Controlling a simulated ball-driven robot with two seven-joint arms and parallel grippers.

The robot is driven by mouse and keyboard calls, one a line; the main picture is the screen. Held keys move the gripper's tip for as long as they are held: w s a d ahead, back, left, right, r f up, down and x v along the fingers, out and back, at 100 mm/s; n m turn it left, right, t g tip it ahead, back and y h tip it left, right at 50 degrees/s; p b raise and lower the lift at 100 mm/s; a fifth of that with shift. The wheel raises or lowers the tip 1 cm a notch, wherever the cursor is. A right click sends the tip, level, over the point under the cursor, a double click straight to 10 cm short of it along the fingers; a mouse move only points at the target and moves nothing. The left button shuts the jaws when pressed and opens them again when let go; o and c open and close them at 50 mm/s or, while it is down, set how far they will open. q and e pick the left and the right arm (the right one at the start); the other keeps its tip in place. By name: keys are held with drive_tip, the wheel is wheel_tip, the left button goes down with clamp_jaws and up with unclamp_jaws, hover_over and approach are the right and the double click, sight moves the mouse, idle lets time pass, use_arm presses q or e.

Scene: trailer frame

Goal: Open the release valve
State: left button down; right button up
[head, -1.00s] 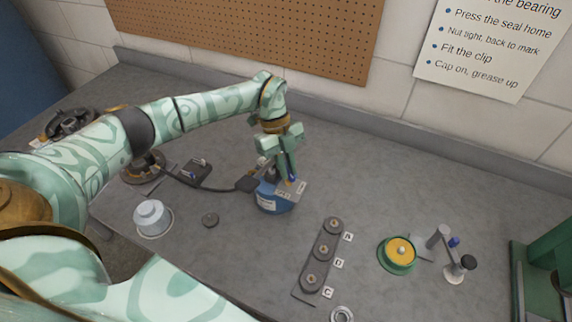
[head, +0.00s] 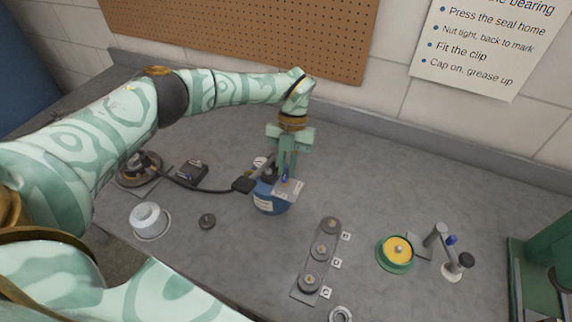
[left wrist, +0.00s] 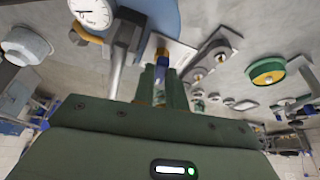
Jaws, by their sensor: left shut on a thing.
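A blue canister (head: 268,201) stands on the bench with a pale label plate (head: 292,190) at its top. A small blue valve knob (head: 284,176) stands up by the plate; it also shows in the left wrist view (left wrist: 163,56). My left gripper (head: 286,168) points down over the canister and is shut on the blue knob. Its fingertips hide part of the knob. A round dial gauge (left wrist: 92,12) and a grey lever (left wrist: 125,42) sit beside the knob in the left wrist view. My right gripper is not in view.
A dark hose (head: 205,190) runs left from the canister. A white ring-shaped part (head: 149,219), a small dark cap (head: 207,221) and a lettered link plate (head: 321,252) lie nearby. A green-rimmed yellow dish (head: 396,254) and a green press (head: 541,265) are at right.

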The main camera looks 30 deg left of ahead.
use_arm(q)
drive_tip(key=shift+w+m+y, duration=0.1)
drive_tip(key=shift+m+y, duration=0.2)
drive_tip(key=shift+m, duration=0.5)
drive_tip(key=shift+d, duration=0.1)
drive_tip(key=c, duration=1.4)
unclamp_jaws()
drive_tip(key=shift+c, duration=0.2)
drive_tip(key=b+v, duration=0.1)
drive_tip(key=v, duration=1.5)
drive_tip(key=shift+r, duration=0.1)
